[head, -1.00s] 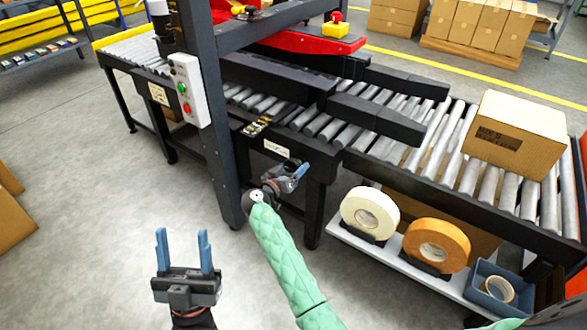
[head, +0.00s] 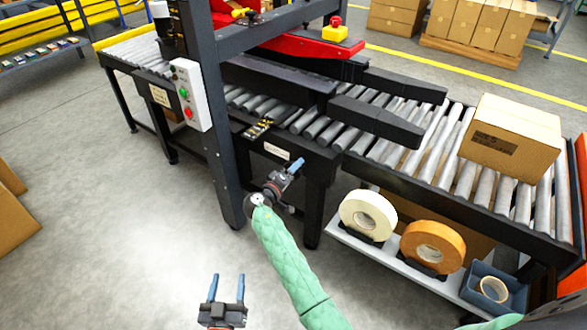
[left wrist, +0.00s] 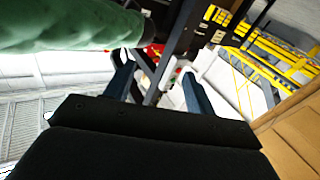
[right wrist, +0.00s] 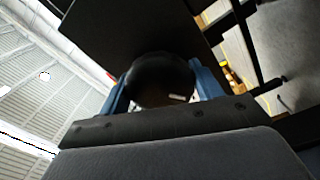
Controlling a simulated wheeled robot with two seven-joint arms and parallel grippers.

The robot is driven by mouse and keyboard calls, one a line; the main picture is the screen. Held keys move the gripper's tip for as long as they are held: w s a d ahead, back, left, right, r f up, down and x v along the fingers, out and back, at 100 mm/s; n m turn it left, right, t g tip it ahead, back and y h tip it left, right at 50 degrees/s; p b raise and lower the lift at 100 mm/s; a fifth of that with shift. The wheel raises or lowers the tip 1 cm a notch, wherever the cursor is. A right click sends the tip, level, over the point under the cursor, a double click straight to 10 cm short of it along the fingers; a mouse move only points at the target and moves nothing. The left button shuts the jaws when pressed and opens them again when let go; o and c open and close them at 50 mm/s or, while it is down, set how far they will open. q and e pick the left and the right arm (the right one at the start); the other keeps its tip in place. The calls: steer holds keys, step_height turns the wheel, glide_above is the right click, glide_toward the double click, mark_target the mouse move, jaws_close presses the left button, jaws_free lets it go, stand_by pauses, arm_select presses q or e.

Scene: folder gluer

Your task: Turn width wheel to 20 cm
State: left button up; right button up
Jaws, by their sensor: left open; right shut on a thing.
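My right gripper (head: 294,166) is at the front side of the conveyor frame, below a white label. In the right wrist view its blue fingers (right wrist: 160,90) are on either side of a dark round part, which looks like the width wheel (right wrist: 160,75). A small pale mark shows on it. In the head view the gripper and wrist hide most of the wheel, so its setting cannot be read. My left gripper (head: 228,288) is open and empty over the floor at the lower middle.
A dark upright post (head: 222,150) stands just left. Tape rolls (head: 368,215) sit on a low shelf to the right.

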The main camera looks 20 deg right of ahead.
steer(key=shift+r+n+p, duration=0.1)
steer(key=shift+n+p, duration=0.6)
steer(key=shift+n, duration=0.5)
steer(key=shift+n+p, duration=0.6)
steer(key=shift+n, duration=0.3)
arm_select(q)
steer(key=s+f+g+y, duration=0.1)
steer(key=s+f+g, duration=0.4)
steer(key=f, duration=0.8)
steer(key=s+a+f+g, duration=0.1)
steer(key=s+f+g, duration=0.4)
steer(key=s+f, duration=0.5)
step_height(320, 180, down, 4)
steer(key=shift+a+r+y, duration=0.2)
steer(key=shift+a+y, duration=0.1)
steer(key=shift+y, duration=0.1)
arm_select(e)
steer(key=shift+a, duration=0.1)
arm_select(q)
steer(key=shift+s, duration=0.1)
arm_select(e)
steer(key=o, duration=1)
